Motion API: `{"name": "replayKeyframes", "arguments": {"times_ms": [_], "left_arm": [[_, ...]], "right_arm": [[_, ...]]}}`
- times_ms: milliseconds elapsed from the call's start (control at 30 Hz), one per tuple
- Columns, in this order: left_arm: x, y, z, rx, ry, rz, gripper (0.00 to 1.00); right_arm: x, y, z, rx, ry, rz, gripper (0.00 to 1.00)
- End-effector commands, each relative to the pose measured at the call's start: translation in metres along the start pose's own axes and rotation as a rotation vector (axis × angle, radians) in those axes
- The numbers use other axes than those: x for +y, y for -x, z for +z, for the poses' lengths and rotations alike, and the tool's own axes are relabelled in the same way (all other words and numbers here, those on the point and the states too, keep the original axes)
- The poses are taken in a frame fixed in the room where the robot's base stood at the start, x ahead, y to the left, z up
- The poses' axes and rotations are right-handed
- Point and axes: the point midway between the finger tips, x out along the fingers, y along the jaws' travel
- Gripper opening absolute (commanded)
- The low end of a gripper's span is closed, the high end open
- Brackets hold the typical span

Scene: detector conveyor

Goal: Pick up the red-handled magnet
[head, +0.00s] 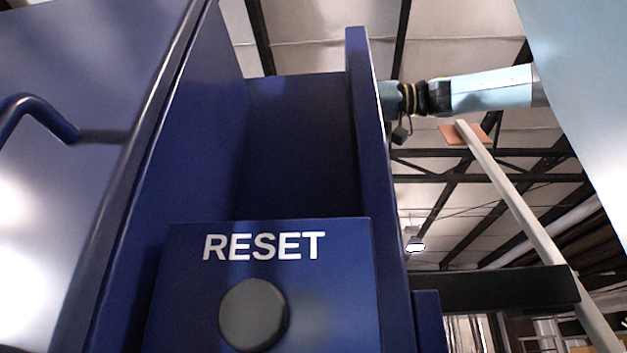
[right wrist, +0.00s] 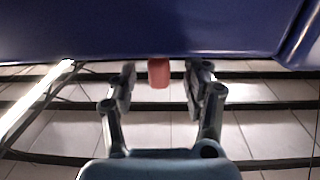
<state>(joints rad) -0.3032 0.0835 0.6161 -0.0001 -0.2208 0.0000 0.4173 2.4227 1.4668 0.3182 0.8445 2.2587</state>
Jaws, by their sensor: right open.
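The red handle (right wrist: 158,73) of the magnet shows in the right wrist view, sticking out below a dark blue surface. The rest of the magnet is hidden. My right gripper (right wrist: 163,82) is open, with one finger on each side of the handle. I see gaps between the fingers and the handle, so it is not gripped. In the head view my right arm reaches in from the right, and its gripper end is hidden behind a blue panel. The magnet is not visible there. My left gripper is in neither view.
In the head view a blue machine housing (head: 300,130) with upright side panels fills the left and middle. It carries a RESET label and a round dark button (head: 253,314). A pale pole (head: 510,193) slants at the right. A dark bar (head: 495,289) crosses low.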

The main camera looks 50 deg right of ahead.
Motion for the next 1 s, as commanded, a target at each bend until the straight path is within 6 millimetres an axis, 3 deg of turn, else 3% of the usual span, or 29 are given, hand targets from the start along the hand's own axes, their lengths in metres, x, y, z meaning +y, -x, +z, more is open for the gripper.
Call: {"name": "replayKeyframes", "arguments": {"times_ms": [100, 233, 533, 900, 1000], "left_arm": [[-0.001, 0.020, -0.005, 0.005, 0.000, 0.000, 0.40], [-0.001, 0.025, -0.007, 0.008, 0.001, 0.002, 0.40], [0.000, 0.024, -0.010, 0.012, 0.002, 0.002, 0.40], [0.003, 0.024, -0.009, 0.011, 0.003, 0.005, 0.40], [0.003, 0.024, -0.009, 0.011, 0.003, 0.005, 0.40]], "right_arm": [[0.002, -0.020, -0.009, -0.004, -0.002, -0.001, 0.50], [0.002, -0.036, -0.006, -0.003, 0.000, 0.000, 0.50], [0.002, -0.041, -0.004, 0.000, 0.000, 0.001, 0.49], [0.002, -0.041, -0.004, 0.000, 0.000, 0.000, 0.00], [0.002, -0.041, -0.004, 0.000, 0.000, 0.000, 0.00]]}}
